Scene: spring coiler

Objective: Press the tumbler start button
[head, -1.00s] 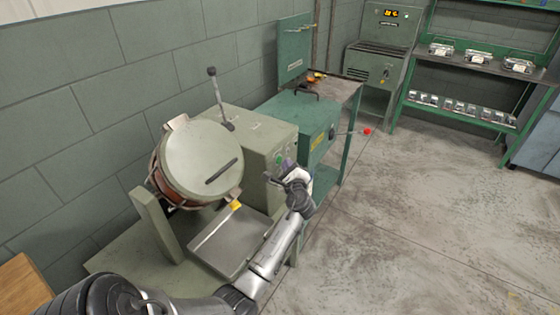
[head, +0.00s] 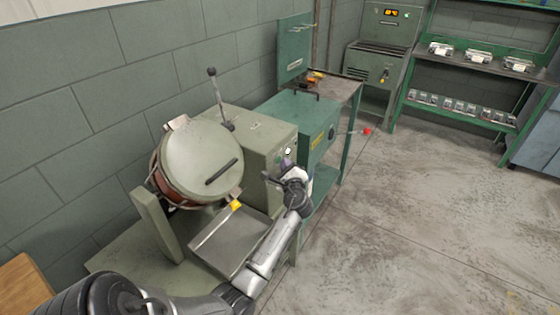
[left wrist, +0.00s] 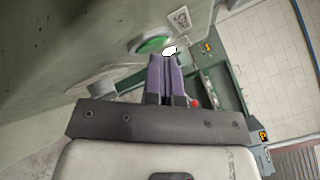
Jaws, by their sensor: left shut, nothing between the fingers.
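The tumbler's round lidded drum (head: 200,160) sits tilted on a grey-green stand, beside a control box (head: 255,138). The green start button (left wrist: 152,44) is on the box face in the left wrist view, partly cut by the bright edge beside it. My left gripper (head: 287,163) is at the front face of the box, its purple fingers together and empty. In the left wrist view the fingertips (left wrist: 166,56) are just below and right of the green button. I cannot tell whether they touch it. A bright white spot (left wrist: 169,51) shows at the tips. My right gripper is not seen.
A flat grey tray (head: 228,245) lies below the drum. A lever with a dark knob (head: 212,72) stands behind it. A green machine (head: 305,115) is beyond the box, with a red-tipped handle (head: 367,131) sticking out. The floor at right is clear.

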